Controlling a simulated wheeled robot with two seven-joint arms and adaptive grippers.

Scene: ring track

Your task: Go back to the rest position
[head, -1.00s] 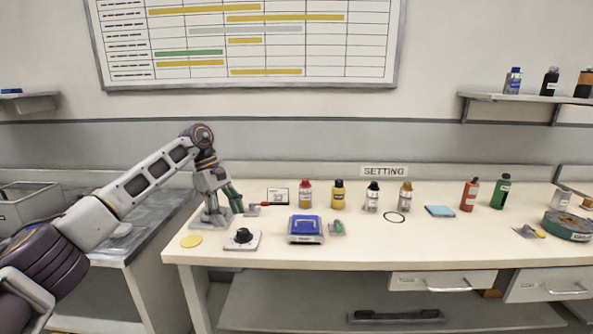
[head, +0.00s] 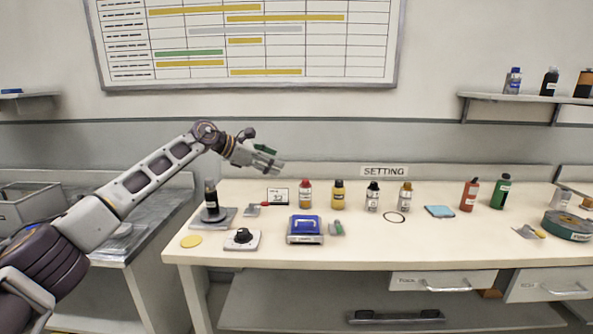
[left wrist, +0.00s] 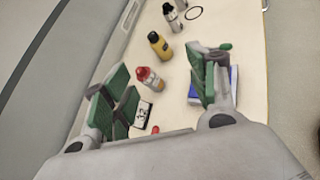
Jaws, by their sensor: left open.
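My left gripper (head: 268,162) is raised above the back left part of the bench, pointing right, open and empty. In the left wrist view its two green-padded fingers (left wrist: 165,85) stand wide apart with nothing between them. My right gripper is not in view.
The white bench (head: 370,250) holds a red-capped bottle (head: 305,194), a yellow bottle (head: 338,194), a blue-topped device (head: 305,228), a black knob unit (head: 242,239) and a small card (head: 278,196). Several bottles stand further right. The air above the bench is free.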

